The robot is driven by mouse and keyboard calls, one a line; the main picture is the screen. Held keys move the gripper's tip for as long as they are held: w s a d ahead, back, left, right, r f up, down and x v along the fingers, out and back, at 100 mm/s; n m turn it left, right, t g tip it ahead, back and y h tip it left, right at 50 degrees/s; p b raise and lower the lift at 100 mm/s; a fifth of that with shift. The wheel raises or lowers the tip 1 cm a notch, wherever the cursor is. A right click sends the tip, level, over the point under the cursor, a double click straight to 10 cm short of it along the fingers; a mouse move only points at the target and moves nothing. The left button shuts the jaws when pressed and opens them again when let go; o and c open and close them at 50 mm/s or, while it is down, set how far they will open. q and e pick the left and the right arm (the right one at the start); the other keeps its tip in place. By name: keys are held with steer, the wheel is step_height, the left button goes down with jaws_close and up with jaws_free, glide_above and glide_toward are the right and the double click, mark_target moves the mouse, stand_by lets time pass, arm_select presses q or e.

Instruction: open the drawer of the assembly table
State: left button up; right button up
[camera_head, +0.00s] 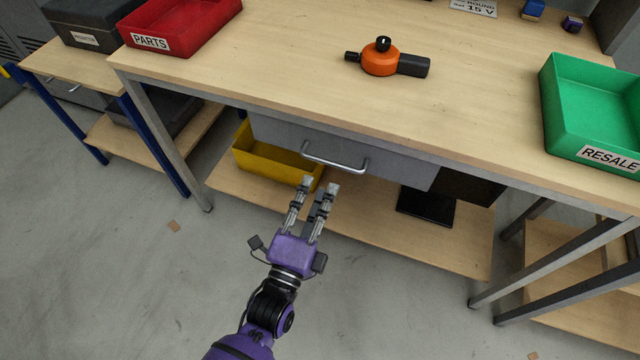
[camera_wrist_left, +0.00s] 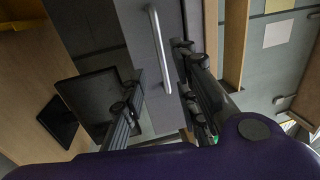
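The assembly table (camera_head: 290,82) has a wooden top and a grey drawer (camera_head: 400,167) under its front edge. The drawer front looks flush under the top, with a silver bar handle (camera_head: 335,163). My left gripper (camera_head: 320,186) is open and empty, just in front of and below the handle, apart from it. In the left wrist view the handle (camera_wrist_left: 159,48) shows ahead between the two spread fingers. My right gripper is in neither view.
On the tabletop are a red PARTS bin (camera_head: 180,22), an orange and black device (camera_head: 380,60) and a green RESALE bin (camera_head: 592,112). A yellow bin (camera_head: 265,165) and a dark flat object (camera_head: 426,207) rest on the lower shelf (camera_head: 375,226). Floor in front is mostly clear.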

mark_target(331, 162)
arm_select(q)
steer(key=x, duration=0.8)
steer(key=shift+w+r+b, duration=0.1)
steer(key=shift+b, duration=0.2)
jaws_close()
